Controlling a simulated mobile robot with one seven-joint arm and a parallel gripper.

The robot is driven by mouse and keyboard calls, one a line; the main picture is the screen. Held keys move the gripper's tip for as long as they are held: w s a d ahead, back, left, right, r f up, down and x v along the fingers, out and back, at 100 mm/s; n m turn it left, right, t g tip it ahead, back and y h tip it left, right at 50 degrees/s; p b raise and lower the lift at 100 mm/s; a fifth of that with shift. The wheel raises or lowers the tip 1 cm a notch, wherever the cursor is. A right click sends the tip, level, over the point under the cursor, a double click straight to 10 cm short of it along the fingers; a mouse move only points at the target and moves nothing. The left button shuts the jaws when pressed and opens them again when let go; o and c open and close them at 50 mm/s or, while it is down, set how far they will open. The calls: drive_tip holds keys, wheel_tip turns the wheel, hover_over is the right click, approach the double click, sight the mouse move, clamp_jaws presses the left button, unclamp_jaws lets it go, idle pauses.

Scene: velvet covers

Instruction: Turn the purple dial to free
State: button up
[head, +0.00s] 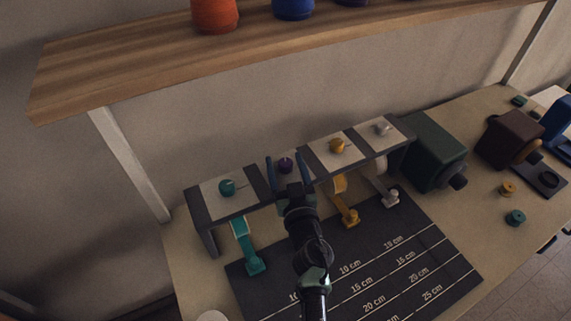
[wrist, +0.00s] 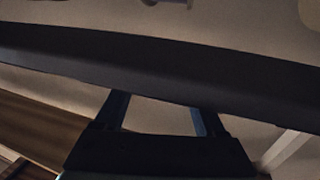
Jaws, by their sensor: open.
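A small knob, probably the purple dial (wrist: 165,2), is cut off at the top. The dial's markings and pointing direction are not readable.
Teal (head: 227,188), orange (head: 337,146) and white (head: 382,128) dials share the rack. Coloured strips hang in front over a dark measuring mat (head: 375,262). A wooden shelf (head: 130,75) with spools overhangs behind. A dark green box (head: 432,150) stands right of the rack.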

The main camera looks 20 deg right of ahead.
clamp_jaws()
drive_tip(key=shift+p, duration=0.3)
drive_tip(key=shift+d+r+n+y+p, duration=0.1)
drive_tip(key=shift+r+n+y+p, duration=0.2)
drive_tip(key=shift+n+y+p, duration=0.5)
drive_tip(key=shift+f+n+y+p, duration=0.15)
drive_tip(key=shift+n+y+p, duration=0.25)
drive_tip(key=shift+y+p, duration=0.55)
drive_tip(key=shift+f+n+g+y+b, duration=0.15)
drive_tip(key=shift+n+g+y+b, duration=0.3)
drive_tip(key=shift+n+y, duration=0.9)
drive_tip(key=shift+m+y, duration=0.25)
drive_tip(key=shift+y, duration=0.25)
